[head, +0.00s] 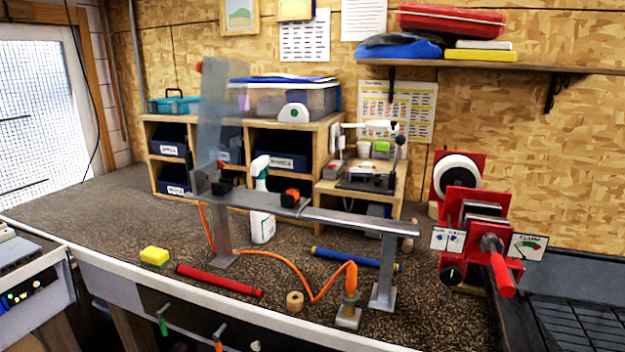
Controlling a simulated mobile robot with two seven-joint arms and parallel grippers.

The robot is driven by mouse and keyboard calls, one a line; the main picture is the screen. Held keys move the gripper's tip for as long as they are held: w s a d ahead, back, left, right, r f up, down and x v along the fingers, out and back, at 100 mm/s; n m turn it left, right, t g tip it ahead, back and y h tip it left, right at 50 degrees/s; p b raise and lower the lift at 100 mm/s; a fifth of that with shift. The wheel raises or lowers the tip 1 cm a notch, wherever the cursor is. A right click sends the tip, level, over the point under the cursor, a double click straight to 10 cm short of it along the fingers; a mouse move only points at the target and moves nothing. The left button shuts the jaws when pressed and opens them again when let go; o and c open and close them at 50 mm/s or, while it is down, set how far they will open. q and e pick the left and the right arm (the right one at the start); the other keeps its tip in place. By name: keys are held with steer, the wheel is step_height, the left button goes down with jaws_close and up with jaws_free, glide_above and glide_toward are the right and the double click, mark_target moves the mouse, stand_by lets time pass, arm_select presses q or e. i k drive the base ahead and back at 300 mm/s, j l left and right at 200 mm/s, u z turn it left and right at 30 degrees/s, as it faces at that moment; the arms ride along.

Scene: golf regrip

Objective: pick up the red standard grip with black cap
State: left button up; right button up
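A long red grip (218,281) lies on the dark speckled bench top, near its front edge and left of the middle. It is flat on the bench, slanting from upper left to lower right. Its ends are too small for me to tell the cap colour. A blue grip (345,257) lies farther back, under the metal rail and partly behind the orange tube. Neither of my grippers is in view, and nothing touches the red grip that I can see.
A metal rail stand (330,216) rises behind. A spray bottle (262,210) and red vise (478,235) stand farther back and right.

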mark_target(181, 268)
steer(key=i+j+z, duration=0.1)
steer(key=z, duration=0.4)
steer(key=i+j+z, duration=0.1)
steer(key=j+z, duration=0.15)
steer(key=j, duration=0.2)
steer(key=j+z, duration=0.25)
steer(key=j, duration=0.25)
steer(key=i+j+z, duration=0.1)
steer(key=j, duration=1.05)
steer(key=i+j, duration=0.1)
steer(key=j, duration=1.1)
steer(key=l+z, duration=0.05)
